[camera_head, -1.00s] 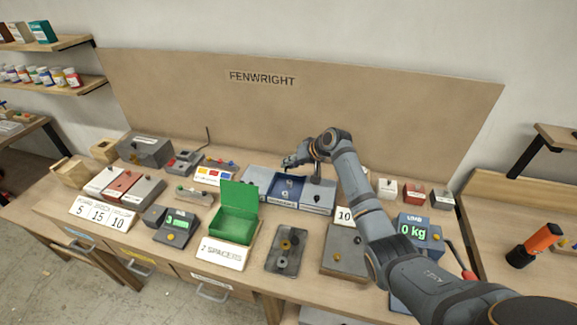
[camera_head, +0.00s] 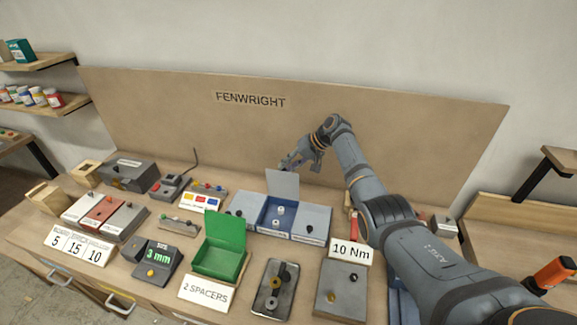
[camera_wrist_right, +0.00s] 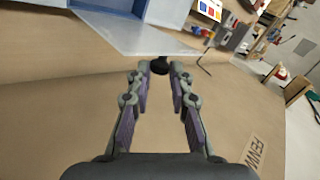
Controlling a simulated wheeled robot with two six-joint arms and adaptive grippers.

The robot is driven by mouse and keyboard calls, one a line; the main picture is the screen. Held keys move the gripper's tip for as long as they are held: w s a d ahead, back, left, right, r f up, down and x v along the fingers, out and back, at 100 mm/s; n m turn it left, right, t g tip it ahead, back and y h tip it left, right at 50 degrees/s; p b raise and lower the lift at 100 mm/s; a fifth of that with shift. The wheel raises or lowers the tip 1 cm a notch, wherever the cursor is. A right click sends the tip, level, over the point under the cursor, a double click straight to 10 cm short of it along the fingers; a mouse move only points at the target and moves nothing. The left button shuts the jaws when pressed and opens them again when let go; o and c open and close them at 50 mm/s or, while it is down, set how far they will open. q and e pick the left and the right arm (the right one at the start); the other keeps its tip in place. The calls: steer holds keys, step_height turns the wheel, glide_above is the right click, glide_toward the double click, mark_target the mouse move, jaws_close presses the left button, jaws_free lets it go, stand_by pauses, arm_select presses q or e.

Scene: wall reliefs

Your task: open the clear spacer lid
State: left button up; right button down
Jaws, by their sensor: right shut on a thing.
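The clear spacer lid (camera_head: 283,185) stands raised, roughly upright, at the back of the blue middle bin (camera_head: 265,226). White spacers (camera_head: 280,209) show inside the bin. In the right wrist view the lid (camera_wrist_right: 140,38) is a pale, see-through sheet with a dark knob (camera_wrist_right: 159,66) at its edge. My right gripper (camera_head: 291,162) is at the lid's top edge, and its fingers (camera_wrist_right: 159,76) are shut on the knob. My left gripper is not in view.
Closed grey-lidded bins flank the blue bin, left (camera_head: 243,205) and right (camera_head: 312,222). An open green box (camera_head: 219,262) stands in front with a "2 SPACERS" sign (camera_head: 206,293). A brown backboard (camera_head: 250,140) rises behind.

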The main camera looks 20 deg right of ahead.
steer(key=shift+w+d+f, duration=0.15)
steer(key=shift+d+f, duration=0.1)
stand_by(0.3)
steer(key=c, duration=1.5)
jaws_free()
steer(key=shift+o, duration=1.4)
steer(key=shift+w+d, duration=0.1)
steer(key=shift+w, duration=0.05)
steer(key=v, duration=1.2)
